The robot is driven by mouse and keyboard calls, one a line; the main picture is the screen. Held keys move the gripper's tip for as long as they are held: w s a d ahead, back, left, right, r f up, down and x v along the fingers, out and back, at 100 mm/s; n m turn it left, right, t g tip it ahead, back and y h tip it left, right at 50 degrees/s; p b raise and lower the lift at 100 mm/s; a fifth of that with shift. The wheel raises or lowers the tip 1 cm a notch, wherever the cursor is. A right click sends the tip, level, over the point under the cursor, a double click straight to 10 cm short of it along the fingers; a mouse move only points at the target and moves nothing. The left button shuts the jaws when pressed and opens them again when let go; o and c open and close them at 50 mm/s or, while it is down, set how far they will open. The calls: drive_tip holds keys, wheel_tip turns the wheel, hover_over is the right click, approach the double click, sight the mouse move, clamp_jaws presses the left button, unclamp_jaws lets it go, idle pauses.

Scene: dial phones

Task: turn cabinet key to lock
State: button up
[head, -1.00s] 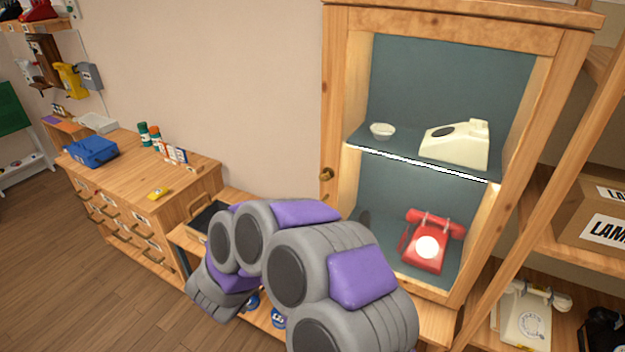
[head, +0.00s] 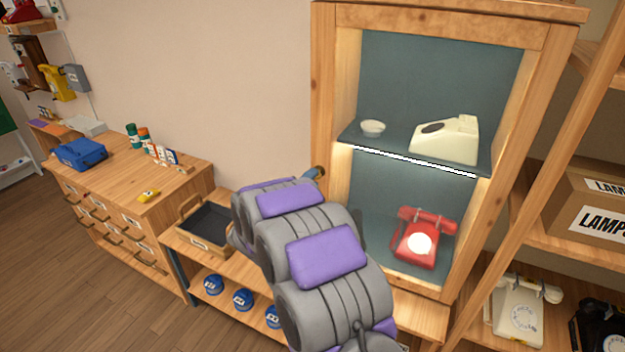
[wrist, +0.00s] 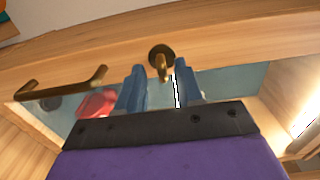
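The cabinet (head: 325,60) has a wooden frame around a glazed front, and its door looks closed. In the wrist view, the brass key (wrist: 162,66) stands out from a round dark plate on the door frame. My gripper (wrist: 160,72) has two blue fingers spread apart, one on each side of the key, with visible gaps between. The fingertips are close to the door frame. A brass bar handle (wrist: 62,87) is on the same frame, left of the key.
Inside the cabinet are a red phone (head: 424,238), a cream phone (head: 446,140) and a small white bowl (head: 373,128). A low bench with a dark tray (head: 207,226) stands left of the cabinet. An open shelf with a labelled box (head: 590,215) stands at right.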

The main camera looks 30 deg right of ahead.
drive_tip(key=shift+w+d, duration=0.45)
drive_tip(key=shift+d, duration=0.15)
drive_tip(key=shift+c, duration=0.2)
clamp_jaws()
drive_tip(key=shift+s, duration=0.1)
